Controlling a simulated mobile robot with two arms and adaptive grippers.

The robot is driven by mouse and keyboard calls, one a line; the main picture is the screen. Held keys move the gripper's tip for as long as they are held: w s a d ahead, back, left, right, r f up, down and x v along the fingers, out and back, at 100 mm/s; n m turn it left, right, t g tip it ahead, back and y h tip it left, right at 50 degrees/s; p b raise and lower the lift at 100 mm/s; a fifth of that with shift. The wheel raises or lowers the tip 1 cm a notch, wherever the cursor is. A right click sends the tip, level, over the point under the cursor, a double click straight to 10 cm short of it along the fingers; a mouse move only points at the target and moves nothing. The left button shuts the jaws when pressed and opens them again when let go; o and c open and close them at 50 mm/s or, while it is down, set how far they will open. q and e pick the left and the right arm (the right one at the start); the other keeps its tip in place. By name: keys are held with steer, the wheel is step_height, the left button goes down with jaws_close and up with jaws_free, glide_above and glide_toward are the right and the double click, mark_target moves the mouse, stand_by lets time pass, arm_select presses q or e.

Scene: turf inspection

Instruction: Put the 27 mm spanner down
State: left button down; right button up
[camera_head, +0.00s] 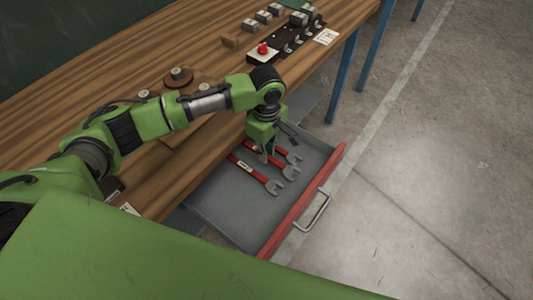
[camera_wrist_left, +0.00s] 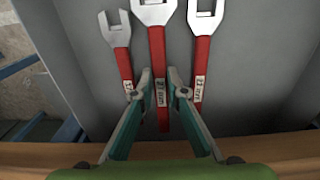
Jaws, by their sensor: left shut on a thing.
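Three open-ended spanners with red handles and grey heads are at the open drawer (camera_head: 222,205). My left gripper (camera_head: 267,155) points down over the drawer. In the left wrist view its two fingers (camera_wrist_left: 160,82) are shut around the handle of the middle spanner (camera_wrist_left: 158,48), whose label seems to read 27 mm. Its head points away from the gripper. I cannot tell whether it touches the drawer floor. A smaller spanner (camera_wrist_left: 122,55) lies to its left and another spanner (camera_wrist_left: 201,55) to its right, both apart from it. My right gripper is not in view.
The drawer has a red front (camera_head: 305,200) with a metal handle (camera_head: 313,212). The wooden workbench (camera_head: 100,85) is above and behind it, carrying round wooden pieces (camera_head: 178,77), a red button box (camera_head: 263,51) and a black rack (camera_head: 295,38). Bare drawer floor shows towards the near side.

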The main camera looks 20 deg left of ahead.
arm_select(q)
steer(key=shift+f, duration=0.7)
steer(key=c, duration=2)
jaws_free()
steer(key=shift+f, duration=0.1)
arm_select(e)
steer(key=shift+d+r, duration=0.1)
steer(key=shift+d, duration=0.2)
arm_select(q)
step_height(320, 180, up, 12)
steer(key=shift+r, duration=0.15)
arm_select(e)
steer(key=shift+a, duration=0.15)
